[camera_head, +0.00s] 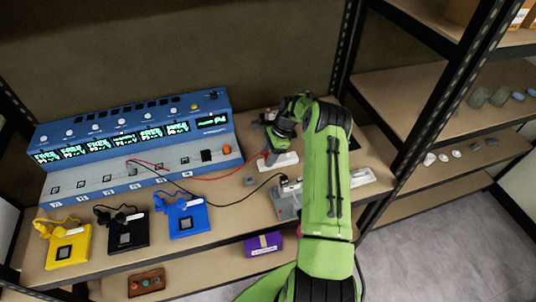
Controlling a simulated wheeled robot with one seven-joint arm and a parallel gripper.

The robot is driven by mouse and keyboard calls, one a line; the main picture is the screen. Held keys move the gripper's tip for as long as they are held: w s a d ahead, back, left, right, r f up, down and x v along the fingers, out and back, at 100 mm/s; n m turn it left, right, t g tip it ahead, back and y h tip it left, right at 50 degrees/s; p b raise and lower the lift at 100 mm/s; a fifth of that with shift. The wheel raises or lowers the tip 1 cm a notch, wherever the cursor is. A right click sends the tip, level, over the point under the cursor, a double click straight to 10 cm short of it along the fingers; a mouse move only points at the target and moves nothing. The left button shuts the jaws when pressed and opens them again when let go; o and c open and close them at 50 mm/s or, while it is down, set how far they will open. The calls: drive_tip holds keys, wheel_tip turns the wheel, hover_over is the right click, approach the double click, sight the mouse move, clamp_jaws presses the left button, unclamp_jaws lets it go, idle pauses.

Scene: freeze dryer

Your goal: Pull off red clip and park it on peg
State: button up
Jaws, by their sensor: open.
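A red lead (215,178) runs right from the blue instrument panel and ends by a pale block (281,161) below my wrist. A small reddish spot at that end may be the red clip (266,154), but it is too small to be sure. My gripper (273,147) is open and points down at this spot, close to the lead's end. The picture does not show whether the fingers are around the clip or beside it. No peg can be made out clearly.
The blue panel (140,150) with lit displays fills the back left. Yellow (68,246), black (121,231) and blue (188,217) stands line the front edge. A grey fixture (285,207) with a black lead lies near my forearm. A shelf post (427,115) rises right.

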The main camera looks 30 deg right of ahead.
drive_tip(key=shift+r, duration=0.1)
drive_tip(key=p+v, duration=0.1)
drive_tip(key=v, duration=1.4)
drive_tip(key=shift+r+p, duration=0.3)
drive_tip(key=shift+p, duration=0.1)
drive_tip(key=shift+r, duration=0.1)
drive_tip(key=s+a+r+n+h, duration=0.25)
drive_tip(key=a+r+n, duration=0.25)
drive_tip(key=a+r, duration=0.35)
drive_tip(key=s+a+r+n+h, duration=0.2)
drive_tip(key=s+a+r+n, duration=0.25)
drive_tip(key=a+r, duration=0.4)
drive_tip(key=s+a+n+t, duration=0.2)
drive_tip(key=s+a+n, duration=0.2)
drive_tip(key=s, duration=0.7)
drive_tip(key=s+a+n+t, duration=0.2)
drive_tip(key=s+a+n, duration=0.3)
drive_tip(key=s, duration=0.5)
drive_tip(key=n, duration=0.2)
drive_tip(key=shift+s+a+n, duration=0.15)
drive_tip(key=shift+s+n, duration=0.2)
drive_tip(key=shift+s, duration=0.05)
